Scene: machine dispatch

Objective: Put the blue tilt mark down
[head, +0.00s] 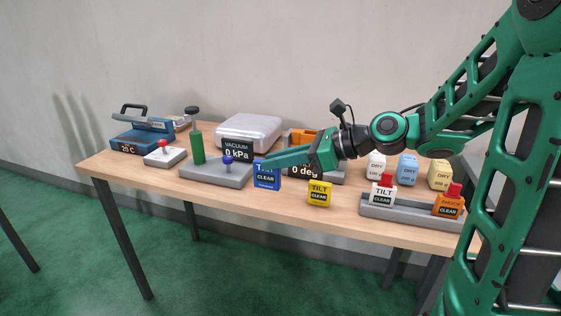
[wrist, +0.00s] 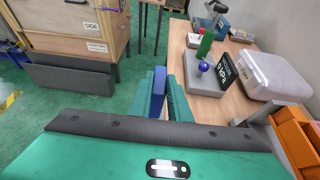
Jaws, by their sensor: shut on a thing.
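The blue tilt mark (head: 267,181) is a blue block with a "TILT" and "CLEAR" label, partly covered by a finger. My gripper (head: 268,161) is shut on its upper part. In the wrist view the blue tilt mark (wrist: 158,84) shows as a narrow blue strip between the two green fingers. It is upright at the front of the wooden table (head: 220,199), just right of the grey vacuum stand. I cannot tell whether its base touches the table. A yellow tilt mark (head: 319,194) and a white tilt mark (head: 383,191) stand to its right.
The grey vacuum stand (head: 215,175) with a green post and blue-knobbed lever is close on the left. A grey tray (head: 412,210) holds the white mark and an orange shock mark (head: 449,204). Several DRY blocks (head: 408,168) stand behind. Bare wood lies along the front edge.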

